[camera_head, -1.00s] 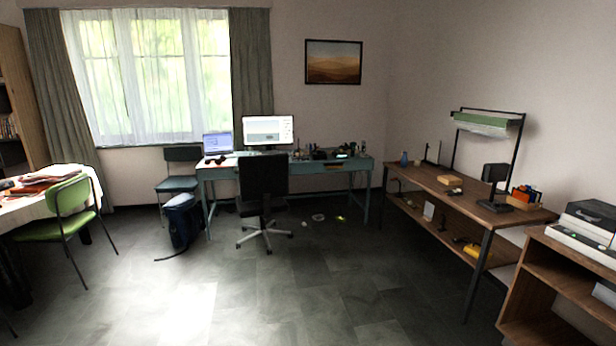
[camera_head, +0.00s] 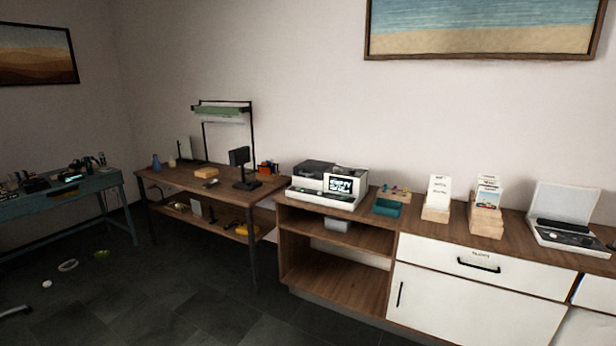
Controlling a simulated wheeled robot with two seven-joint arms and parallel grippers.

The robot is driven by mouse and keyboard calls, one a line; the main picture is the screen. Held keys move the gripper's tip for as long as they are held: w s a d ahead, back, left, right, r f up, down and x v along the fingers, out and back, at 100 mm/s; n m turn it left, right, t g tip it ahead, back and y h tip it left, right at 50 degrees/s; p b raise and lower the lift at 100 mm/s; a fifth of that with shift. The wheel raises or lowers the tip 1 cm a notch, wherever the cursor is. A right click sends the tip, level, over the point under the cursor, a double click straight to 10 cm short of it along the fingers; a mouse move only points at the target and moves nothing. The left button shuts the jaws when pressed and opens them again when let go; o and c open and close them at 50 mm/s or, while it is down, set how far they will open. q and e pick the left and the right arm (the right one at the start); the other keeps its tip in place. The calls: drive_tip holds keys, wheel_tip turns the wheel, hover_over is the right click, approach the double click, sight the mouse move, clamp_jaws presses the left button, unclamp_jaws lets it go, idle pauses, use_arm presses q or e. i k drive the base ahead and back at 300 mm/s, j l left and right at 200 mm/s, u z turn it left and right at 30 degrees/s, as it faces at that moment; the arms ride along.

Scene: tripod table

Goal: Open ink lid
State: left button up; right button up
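A printer-like machine (camera_head: 331,184) with a dark top and a small lit screen stands on the left end of a wooden cabinet along the right wall. An open white case or device (camera_head: 566,216) with its lid raised stands on the same cabinet at the far right. I cannot tell which part, if any, is the ink lid. Neither of my grippers is in view.
A wooden workbench (camera_head: 180,178) with a lamp stands left of the cabinet (camera_head: 520,290). A teal desk (camera_head: 60,195) is at the far left. A teal tray (camera_head: 387,207) and card holders (camera_head: 435,213) stand on the cabinet. Dark floor (camera_head: 180,300) is open, with small items at left.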

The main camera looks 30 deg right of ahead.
sight(309, 168)
drive_tip(key=z, duration=0.85)
